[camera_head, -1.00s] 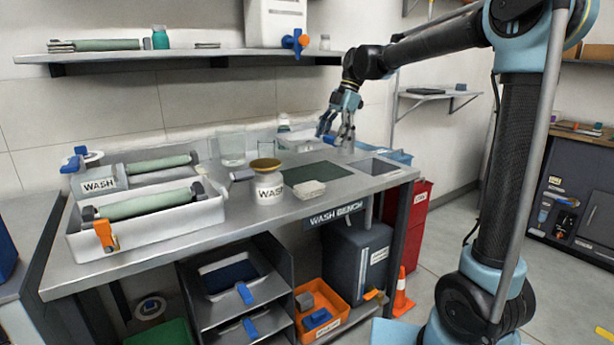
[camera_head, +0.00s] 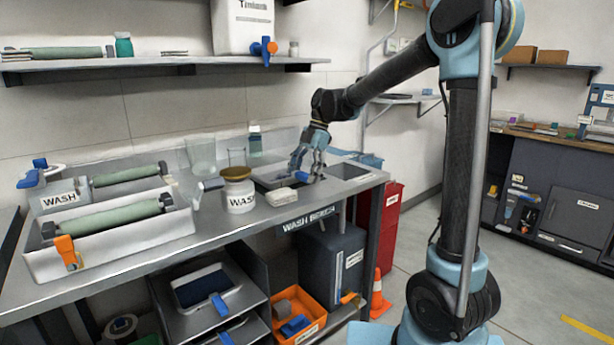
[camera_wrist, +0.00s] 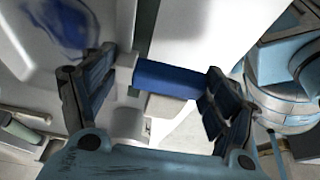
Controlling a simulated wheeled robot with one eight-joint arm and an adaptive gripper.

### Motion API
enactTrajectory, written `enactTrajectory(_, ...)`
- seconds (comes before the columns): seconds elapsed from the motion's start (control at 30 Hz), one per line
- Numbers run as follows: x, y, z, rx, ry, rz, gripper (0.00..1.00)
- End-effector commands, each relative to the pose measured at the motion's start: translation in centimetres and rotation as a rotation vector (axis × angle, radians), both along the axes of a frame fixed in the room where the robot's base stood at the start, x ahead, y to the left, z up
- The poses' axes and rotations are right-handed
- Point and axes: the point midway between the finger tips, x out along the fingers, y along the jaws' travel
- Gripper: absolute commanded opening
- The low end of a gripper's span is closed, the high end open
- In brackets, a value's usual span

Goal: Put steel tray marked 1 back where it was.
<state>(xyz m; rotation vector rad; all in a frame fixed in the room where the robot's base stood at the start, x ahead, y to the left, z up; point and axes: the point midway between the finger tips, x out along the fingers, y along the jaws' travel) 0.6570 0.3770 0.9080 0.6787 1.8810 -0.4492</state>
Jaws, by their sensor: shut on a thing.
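My gripper (camera_head: 306,172) is at the right part of the wash bench, low over the worktop. In the wrist view its fingers (camera_wrist: 163,80) are shut on a blue handle (camera_wrist: 172,79). The handle belongs to a pale grey tray with a dark blue patch inside, seen at upper left in the wrist view (camera_wrist: 28,75). In the head view a shallow tray with a dark inside (camera_head: 262,184) lies at my gripper, on or just above the bench's dark mat area. No number 1 can be read on it. I cannot tell whether it touches the bench.
A white WASH jar (camera_head: 239,196) and a pale block (camera_head: 281,197) stand close in front of the tray. Clear glasses stand behind. White bins with green rollers (camera_head: 110,245) fill the bench's left. Below, a rack holds trays with blue handles (camera_head: 219,304).

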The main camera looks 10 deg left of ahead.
Motion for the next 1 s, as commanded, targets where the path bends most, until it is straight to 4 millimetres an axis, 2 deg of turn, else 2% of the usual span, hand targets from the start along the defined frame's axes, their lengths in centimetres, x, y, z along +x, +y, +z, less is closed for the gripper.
enactTrajectory(0.17, 0.0, 0.0, -0.1, 0.0, 0.0, -0.001, 0.55)
enactTrajectory(0.2, 0.0, 0.0, -0.1, -0.002, 0.0, -0.001, 0.83)
enactTrajectory(0.27, 0.0, 0.0, -0.1, -0.002, 0.0, -0.001, 0.97)
enactTrajectory(0.3, 0.0, 0.0, -0.1, -0.002, 0.0, -0.001, 0.99)
enactTrajectory(0.77, 0.1, -0.1, 0.2, 0.0, 0.0, -0.001, 0.99)
enactTrajectory(0.87, 0.3, -0.3, 0.9, 0.0, 0.0, -0.001, 0.99)
enactTrajectory(1.0, 1.0, -0.8, 3.0, 0.0, 0.0, -0.001, 0.99)
